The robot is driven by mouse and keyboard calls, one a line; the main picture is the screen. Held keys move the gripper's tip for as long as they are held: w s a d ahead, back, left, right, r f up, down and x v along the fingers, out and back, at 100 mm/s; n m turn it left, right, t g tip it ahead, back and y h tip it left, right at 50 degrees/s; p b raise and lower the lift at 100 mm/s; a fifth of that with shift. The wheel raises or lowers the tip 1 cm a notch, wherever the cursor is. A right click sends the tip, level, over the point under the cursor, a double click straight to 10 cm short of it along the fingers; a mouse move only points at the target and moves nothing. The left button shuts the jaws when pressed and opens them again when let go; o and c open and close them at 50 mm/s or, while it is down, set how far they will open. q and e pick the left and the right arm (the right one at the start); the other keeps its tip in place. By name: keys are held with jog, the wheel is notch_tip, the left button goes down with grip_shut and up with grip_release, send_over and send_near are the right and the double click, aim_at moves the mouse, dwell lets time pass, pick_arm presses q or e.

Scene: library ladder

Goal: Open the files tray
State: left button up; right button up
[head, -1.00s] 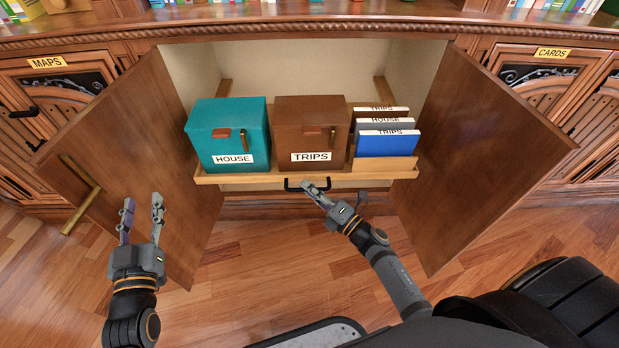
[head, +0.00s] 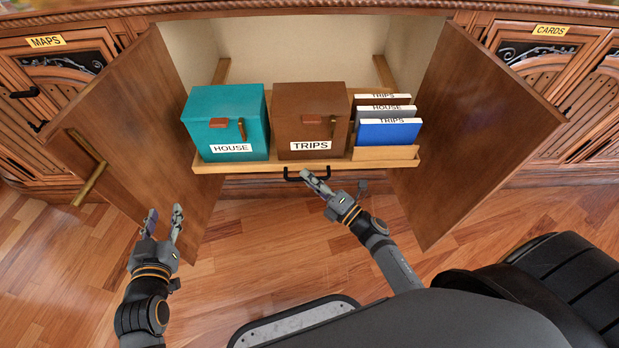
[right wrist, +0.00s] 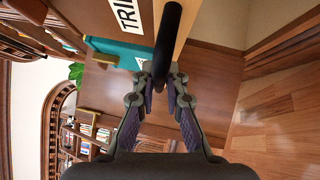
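The files tray (head: 240,167) is a light wooden pull-out tray, partly out of the open cabinet. It carries a teal HOUSE box (head: 222,112), a brown TRIPS box (head: 300,115) and several upright files (head: 388,132) in a low wooden holder. Its black handle (head: 291,177) is at the front middle. My right gripper (head: 307,174) is at the handle. In the right wrist view the dark handle bar (right wrist: 168,40) runs between its fingertips (right wrist: 160,82), which close on it from both sides. My left gripper (head: 163,215) is open and empty, low at the left.
The left cabinet door (head: 150,120) and right cabinet door (head: 475,130) stand open on either side of the tray. The left door's brass handle (head: 90,184) sticks out near my left arm. The wooden floor (head: 260,250) in front is clear.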

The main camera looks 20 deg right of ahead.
jog(key=o, duration=0.4)
jog(key=shift+c, duration=0.2)
jog(key=v, duration=1.2)
